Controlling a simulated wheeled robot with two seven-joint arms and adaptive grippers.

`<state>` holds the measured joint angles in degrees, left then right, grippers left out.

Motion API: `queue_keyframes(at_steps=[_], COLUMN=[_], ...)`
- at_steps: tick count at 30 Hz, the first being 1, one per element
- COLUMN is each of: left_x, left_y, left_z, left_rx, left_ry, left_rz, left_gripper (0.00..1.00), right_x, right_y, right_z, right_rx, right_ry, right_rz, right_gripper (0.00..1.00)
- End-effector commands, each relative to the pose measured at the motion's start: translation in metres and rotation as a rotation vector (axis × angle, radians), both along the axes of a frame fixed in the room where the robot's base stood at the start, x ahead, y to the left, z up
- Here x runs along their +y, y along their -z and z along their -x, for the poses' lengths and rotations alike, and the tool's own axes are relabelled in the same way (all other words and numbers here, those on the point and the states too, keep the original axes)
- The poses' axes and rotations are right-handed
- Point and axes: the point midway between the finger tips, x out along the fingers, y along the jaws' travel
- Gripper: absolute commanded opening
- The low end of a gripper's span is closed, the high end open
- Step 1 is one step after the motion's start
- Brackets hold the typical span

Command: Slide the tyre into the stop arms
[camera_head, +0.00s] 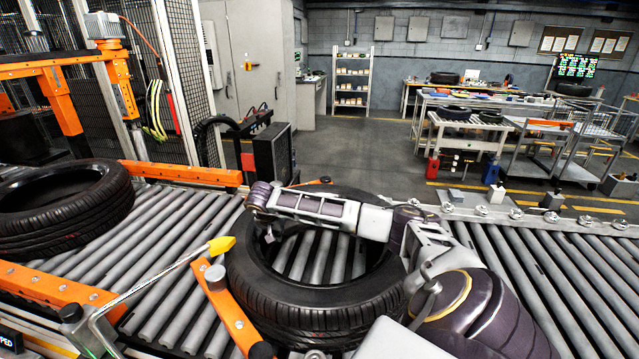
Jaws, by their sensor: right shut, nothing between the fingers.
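A black tyre (320,302) lies flat on the conveyor rollers, in the middle of the view. My right arm reaches over it from the lower right. My right gripper (268,237) is small in view, shut and empty, pointing down at the tyre's inner left side; whether it touches the rubber I cannot tell. One orange stop arm (228,308) stands at the tyre's near left side, close to the tread. Another orange piece (310,183) shows behind the tyre's far side, mostly hidden by my arm. My left gripper is not in view.
A second tyre (62,212) lies at the left on the conveyor. A metal lever with a yellow tip (220,245) rises left of the middle tyre. A dark box-shaped screen (272,153) stands at the far edge. The rollers on the right (545,275) are bare.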

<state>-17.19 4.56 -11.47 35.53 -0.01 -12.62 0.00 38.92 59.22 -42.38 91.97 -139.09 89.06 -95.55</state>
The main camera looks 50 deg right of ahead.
Motion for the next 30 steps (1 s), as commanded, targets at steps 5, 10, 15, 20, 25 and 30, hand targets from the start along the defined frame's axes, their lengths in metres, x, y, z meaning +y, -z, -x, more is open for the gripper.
queue_keyframes(at_steps=[5, 10, 15, 20, 25, 30], left_x=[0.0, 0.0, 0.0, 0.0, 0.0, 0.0], left_y=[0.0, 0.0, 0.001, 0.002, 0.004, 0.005], left_z=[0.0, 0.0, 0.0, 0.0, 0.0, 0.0], left_rx=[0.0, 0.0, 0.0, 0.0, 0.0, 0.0], left_ry=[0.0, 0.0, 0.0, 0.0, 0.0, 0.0], left_rz=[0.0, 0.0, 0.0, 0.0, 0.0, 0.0], left_gripper=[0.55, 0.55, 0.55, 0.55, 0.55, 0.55], right_x=[0.0, 0.0, 0.0, 0.0, -0.001, -0.001], right_y=[0.0, 0.0, 0.0, 0.0, 0.001, 0.0], right_z=[0.0, 0.0, -0.002, -0.006, -0.01, -0.014], right_rx=[0.0, 0.0, -0.001, -0.002, 0.0, -0.001], right_ry=[0.0, 0.0, 0.0, -0.001, 0.001, 0.0], right_rz=[0.0, 0.0, 0.0, -0.001, -0.001, -0.001], right_gripper=[0.0, 0.0, 0.0, 0.0, 0.0, 0.0])
